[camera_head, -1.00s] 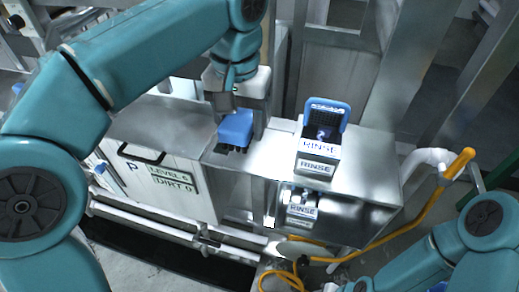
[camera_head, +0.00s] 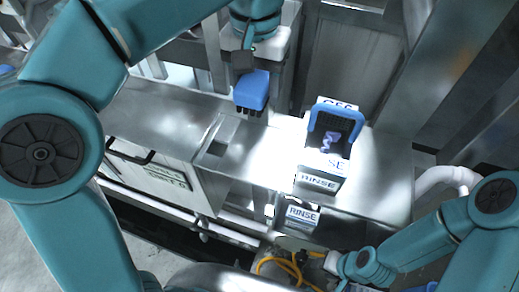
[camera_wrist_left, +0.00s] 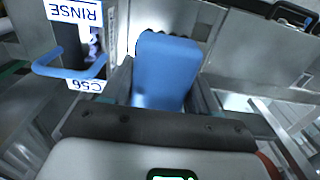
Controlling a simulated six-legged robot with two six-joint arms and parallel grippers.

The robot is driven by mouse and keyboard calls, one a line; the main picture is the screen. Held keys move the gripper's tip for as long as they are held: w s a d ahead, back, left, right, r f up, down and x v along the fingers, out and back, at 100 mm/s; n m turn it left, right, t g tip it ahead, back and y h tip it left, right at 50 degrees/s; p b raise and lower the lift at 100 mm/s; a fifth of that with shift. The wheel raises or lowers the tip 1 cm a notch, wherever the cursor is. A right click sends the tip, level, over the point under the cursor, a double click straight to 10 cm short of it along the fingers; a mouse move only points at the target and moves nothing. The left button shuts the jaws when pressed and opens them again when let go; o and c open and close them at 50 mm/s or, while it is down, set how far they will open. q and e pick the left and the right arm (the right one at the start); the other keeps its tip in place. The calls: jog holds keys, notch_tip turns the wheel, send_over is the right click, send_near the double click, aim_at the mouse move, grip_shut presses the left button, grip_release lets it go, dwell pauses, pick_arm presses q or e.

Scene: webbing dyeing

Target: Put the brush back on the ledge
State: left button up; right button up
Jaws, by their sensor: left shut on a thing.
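A blue brush (camera_head: 252,90) with dark bristles pointing down is held by my left gripper (camera_head: 243,65). In the head view it appears above the back part of the steel ledge (camera_head: 255,155), with no clear contact.
A box marked RINSE with a blue-framed top (camera_head: 322,150) stands on the ledge to the right of the brush. A rectangular opening (camera_head: 219,135) lies in the ledge at left. A white panelled tank (camera_head: 150,180) is at left; yellow hose (camera_head: 285,265) lies below.

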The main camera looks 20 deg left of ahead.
pick_arm(q)
jog(key=b, duration=0.1)
send_over(256, 160)
notch_tip(256, 160, down, 15)
jog(key=shift+s+r, duration=0.15)
jog(key=shift+d+f, duration=0.1)
jog(key=shift+f, duration=0.2)
jog(key=f, duration=0.4)
jog(key=shift+w, duration=0.2)
jog(key=shift+f, duration=0.2)
jog(key=shift+s, duration=0.1)
jog(key=shift+f, duration=0.2)
jog(key=o, duration=1.1)
jog(key=shift+c, duration=0.2)
jog(key=shift+o, duration=0.3)
jog(key=shift+r, duration=0.1)
